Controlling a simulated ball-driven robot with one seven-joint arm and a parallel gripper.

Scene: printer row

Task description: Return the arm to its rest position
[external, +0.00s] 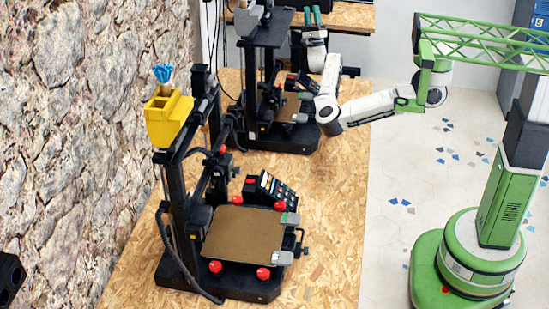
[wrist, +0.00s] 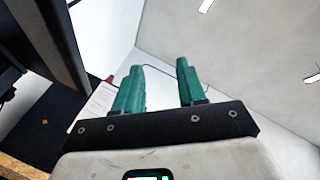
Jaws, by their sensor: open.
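My gripper (external: 313,16) is raised at the top of the external view, with its two green fingers pointing up. It is beside the top of the far printer (external: 270,30), to the right of it. In the wrist view the two green fingers of my gripper (wrist: 160,88) stand apart with nothing between them. My white arm reaches left from the green truss over the bench, with its elbow bent near the far printer's right side. I cannot tell whether the arm touches that printer.
A near printer (external: 180,200) with a brown bed and a yellow box (external: 168,117) on top stands on the wood-chip bench (external: 345,200). A rough stone wall (external: 70,120) is at left. The speckled floor (external: 390,230) is clear between bench and base. A dark frame (wrist: 55,40) is close at left in the wrist view.

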